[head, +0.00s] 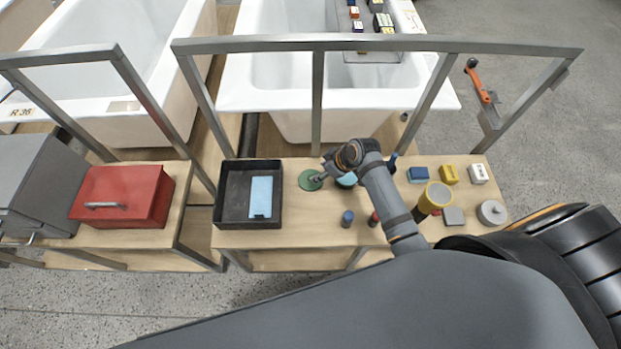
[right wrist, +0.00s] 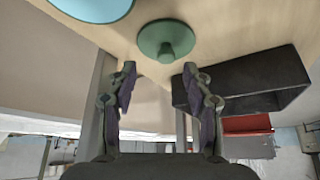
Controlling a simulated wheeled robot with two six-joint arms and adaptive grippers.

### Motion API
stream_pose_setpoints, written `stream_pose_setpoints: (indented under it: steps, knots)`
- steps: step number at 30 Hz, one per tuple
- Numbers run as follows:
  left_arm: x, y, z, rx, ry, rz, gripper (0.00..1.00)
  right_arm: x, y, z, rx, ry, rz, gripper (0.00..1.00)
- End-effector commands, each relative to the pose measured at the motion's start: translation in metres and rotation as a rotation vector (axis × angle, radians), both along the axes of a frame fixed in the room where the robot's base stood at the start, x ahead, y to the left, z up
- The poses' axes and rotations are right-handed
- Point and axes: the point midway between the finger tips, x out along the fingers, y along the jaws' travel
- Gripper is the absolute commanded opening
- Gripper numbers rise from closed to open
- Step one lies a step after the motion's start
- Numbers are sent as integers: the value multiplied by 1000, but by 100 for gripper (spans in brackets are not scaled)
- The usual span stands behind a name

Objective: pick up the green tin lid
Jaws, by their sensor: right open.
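The green tin lid (head: 309,180) is a round green disc on the wooden table, just right of the black tray (head: 222,194). In the right wrist view the lid (right wrist: 167,40) shows with a raised round knob at its middle. My right gripper (head: 320,178) is at the lid's right edge in the head view. In the right wrist view my right gripper (right wrist: 158,82) is open and empty, its two fingers apart, with the lid beyond the fingertips. I cannot tell how high the fingers are above it. My left gripper is not in view.
A teal-blue disc (head: 346,180) lies close right of the lid, partly behind my arm. The black tray holds a light blue item (head: 261,196). Several small blocks and cylinders stand to the right. A metal frame (head: 400,43) rises behind the table, before the bathtubs.

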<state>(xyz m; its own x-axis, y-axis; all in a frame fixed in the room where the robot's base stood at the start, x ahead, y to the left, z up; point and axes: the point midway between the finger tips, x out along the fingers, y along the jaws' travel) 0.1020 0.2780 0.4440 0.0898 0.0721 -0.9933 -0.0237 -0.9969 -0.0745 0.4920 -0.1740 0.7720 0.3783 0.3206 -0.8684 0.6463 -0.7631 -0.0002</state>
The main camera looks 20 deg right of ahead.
Motion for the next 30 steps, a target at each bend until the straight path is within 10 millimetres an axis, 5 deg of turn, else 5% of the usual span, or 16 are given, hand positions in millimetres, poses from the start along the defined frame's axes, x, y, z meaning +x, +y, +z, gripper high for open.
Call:
stream_pose_setpoints:
  steps: [9, 18, 30]
  knots:
    - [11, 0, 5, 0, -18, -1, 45, 14, 22, -37, 1, 3, -1, 51]
    - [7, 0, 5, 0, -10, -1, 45, 16, 24, -43, 0, 1, -1, 51]
    - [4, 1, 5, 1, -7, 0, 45, 16, 24, -43, 0, 1, -1, 0]
